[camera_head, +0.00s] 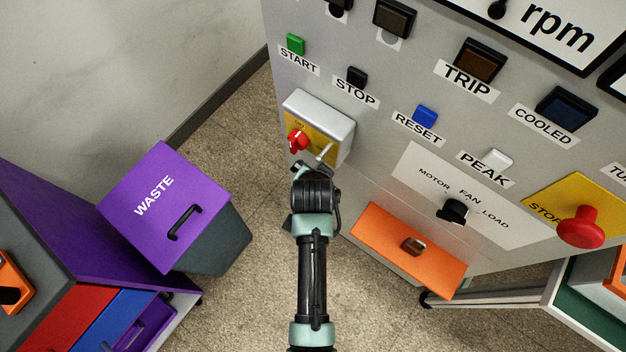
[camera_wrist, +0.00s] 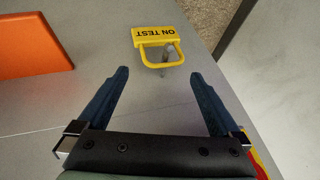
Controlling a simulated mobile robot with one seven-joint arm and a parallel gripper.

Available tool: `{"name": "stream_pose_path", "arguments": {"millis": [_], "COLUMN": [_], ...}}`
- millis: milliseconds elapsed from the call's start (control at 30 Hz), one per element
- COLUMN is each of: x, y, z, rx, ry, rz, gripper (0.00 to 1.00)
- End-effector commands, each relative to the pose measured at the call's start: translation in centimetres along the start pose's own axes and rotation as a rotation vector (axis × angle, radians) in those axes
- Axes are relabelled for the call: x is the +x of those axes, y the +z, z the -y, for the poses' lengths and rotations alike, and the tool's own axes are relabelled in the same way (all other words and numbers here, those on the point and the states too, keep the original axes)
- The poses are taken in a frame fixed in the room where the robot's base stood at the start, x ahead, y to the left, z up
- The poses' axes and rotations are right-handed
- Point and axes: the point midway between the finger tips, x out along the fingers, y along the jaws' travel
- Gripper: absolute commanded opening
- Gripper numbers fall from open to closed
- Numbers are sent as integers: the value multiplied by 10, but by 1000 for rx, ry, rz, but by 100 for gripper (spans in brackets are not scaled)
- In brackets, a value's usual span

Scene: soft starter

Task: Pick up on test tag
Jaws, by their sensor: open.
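The yellow test tag (camera_wrist: 153,36), marked ON TEST, hangs on a small peg (camera_wrist: 168,52) on the grey panel in the wrist view. Its lettering shows upside down there. Its loop (camera_wrist: 163,62) is around the peg and points toward my gripper. My gripper (camera_wrist: 159,73) is open and empty, with one finger on each side of the loop's line and the tag just beyond the fingertips. In the head view my gripper (camera_head: 308,170) is at the lower left of the cabinet, below a grey switch box. I cannot make out the tag there; my arm may hide it.
The switch box (camera_head: 325,112) carries a red rotary switch (camera_head: 297,140) close to my gripper. An orange drawer front (camera_head: 390,240) is to the right. A purple-lidded waste bin (camera_head: 150,225) stands left. Floor is clear between bin and cabinet.

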Motion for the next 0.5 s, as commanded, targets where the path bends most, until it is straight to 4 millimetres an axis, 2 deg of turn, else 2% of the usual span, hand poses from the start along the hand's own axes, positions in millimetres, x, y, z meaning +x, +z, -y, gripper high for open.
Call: {"name": "stream_pose_path", "arguments": {"millis": [267,500], "x": [31,52], "y": [11,10], "z": [2,3], "rx": [-2,0], "ry": [0,-1], "rz": [2,0], "gripper": [100,100]}}
